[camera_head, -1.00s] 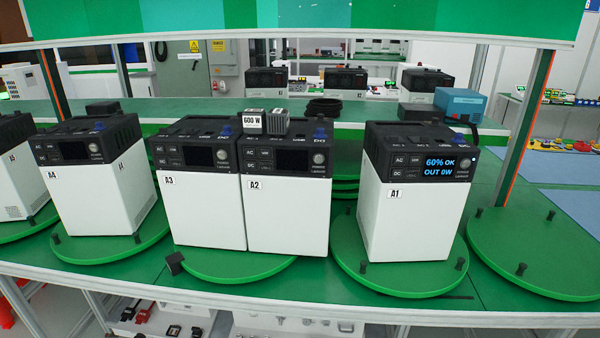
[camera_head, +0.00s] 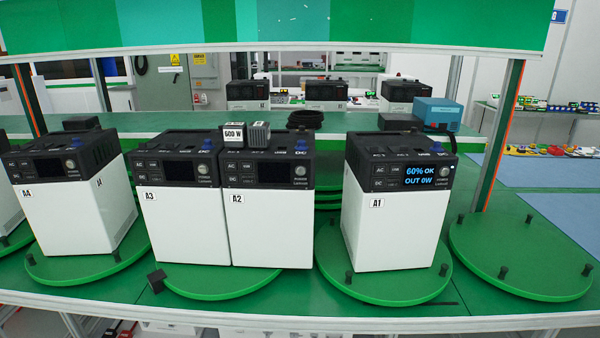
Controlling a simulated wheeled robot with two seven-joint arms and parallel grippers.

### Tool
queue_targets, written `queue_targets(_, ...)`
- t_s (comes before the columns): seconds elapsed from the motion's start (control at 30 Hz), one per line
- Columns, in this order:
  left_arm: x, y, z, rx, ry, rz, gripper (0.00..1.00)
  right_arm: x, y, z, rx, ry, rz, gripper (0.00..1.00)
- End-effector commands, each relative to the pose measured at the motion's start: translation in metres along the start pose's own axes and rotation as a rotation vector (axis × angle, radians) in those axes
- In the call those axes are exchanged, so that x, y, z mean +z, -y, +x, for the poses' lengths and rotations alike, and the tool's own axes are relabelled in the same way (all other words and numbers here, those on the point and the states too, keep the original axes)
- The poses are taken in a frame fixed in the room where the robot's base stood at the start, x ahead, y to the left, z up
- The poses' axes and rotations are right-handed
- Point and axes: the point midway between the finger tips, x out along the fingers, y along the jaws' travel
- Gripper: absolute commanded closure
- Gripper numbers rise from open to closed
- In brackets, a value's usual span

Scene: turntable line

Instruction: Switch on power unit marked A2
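The power unit marked A2 (camera_head: 268,220) is a white box with a black top panel. It stands upright on a green turntable (camera_head: 215,284), right beside the unit marked A3 (camera_head: 188,220). Its screen (camera_head: 271,172) is dark, and a round knob (camera_head: 300,170) sits to the right of the screen, above small lettering. The unit marked A1 (camera_head: 388,225) stands on its own turntable to the right, with a lit screen reading "60% OK OUT 0W". Neither of my grippers shows in the head view.
The unit marked A4 (camera_head: 72,215) stands on a turntable to the left. A small block marked 600 W (camera_head: 234,132) and a grey block lie on top of the units. An empty turntable (camera_head: 520,250) with black pegs is at the right. A green overhead panel spans the top.

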Motion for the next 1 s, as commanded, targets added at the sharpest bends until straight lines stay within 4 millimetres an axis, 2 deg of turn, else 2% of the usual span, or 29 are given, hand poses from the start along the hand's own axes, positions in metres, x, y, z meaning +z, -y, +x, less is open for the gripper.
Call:
queue_targets(0.17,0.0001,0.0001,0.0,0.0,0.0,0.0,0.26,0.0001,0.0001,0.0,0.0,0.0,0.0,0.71)
queue_targets(0.73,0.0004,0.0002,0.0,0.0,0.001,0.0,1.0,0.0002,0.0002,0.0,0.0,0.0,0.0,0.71)
queue_targets(1.0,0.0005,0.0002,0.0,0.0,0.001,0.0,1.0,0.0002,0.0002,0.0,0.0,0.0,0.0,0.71)
